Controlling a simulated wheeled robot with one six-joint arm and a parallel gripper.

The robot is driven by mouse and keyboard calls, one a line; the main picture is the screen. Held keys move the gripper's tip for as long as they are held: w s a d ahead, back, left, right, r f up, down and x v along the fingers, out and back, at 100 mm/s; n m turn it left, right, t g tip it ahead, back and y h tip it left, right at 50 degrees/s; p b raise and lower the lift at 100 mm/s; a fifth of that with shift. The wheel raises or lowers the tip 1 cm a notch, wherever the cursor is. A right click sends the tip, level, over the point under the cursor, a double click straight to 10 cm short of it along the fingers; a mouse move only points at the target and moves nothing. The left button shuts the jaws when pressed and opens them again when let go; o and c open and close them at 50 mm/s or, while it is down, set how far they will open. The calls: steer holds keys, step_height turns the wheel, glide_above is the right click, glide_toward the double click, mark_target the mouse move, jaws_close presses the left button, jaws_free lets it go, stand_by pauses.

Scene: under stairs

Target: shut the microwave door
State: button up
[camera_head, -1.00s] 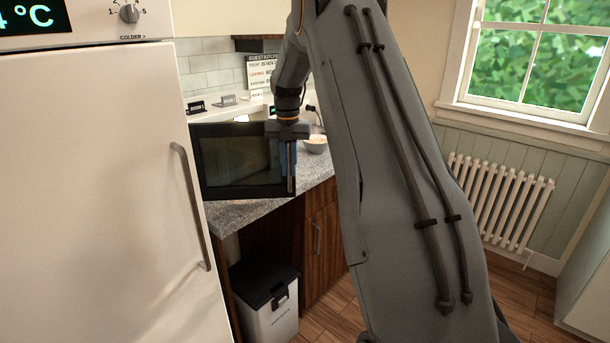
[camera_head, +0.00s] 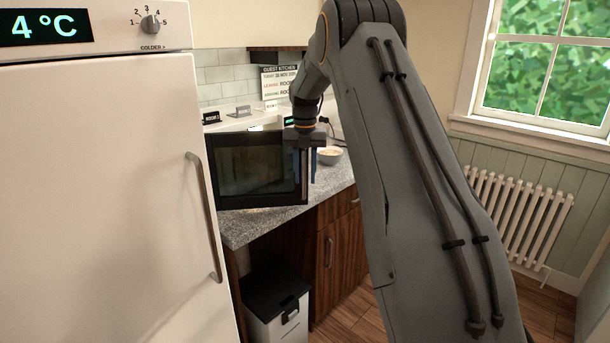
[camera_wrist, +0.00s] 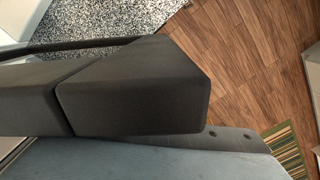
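The microwave door (camera_head: 255,168) is a dark panel that stands open on the counter, its face towards me. A pale strip behind its top edge may be the microwave body; most of that is hidden. My gripper (camera_head: 305,166) points down at the door's right edge, with blue fingers on either side of a grey upright bar, which looks like the handle. In the wrist view, a thick dark piece (camera_wrist: 130,98), seemingly the door's edge or handle, lies close beside a blue finger (camera_wrist: 130,160). Whether the fingers grip it I cannot tell.
A white fridge (camera_head: 110,200) fills the left. The granite counter (camera_head: 250,228) runs under the door, with a bowl (camera_head: 330,156) right of my gripper. A bin (camera_head: 277,305) stands below. Open wooden floor (camera_head: 345,325) and a radiator (camera_head: 518,220) are at right.

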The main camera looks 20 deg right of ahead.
mark_target(304, 150)
steer(key=shift+w+a+r, duration=0.1)
steer(key=shift+a+r, duration=0.05)
steer(key=shift+r, duration=0.1)
step_height(304, 150, up, 7)
steer(key=shift+r+b, duration=0.15)
steer(key=shift+b, duration=1.1)
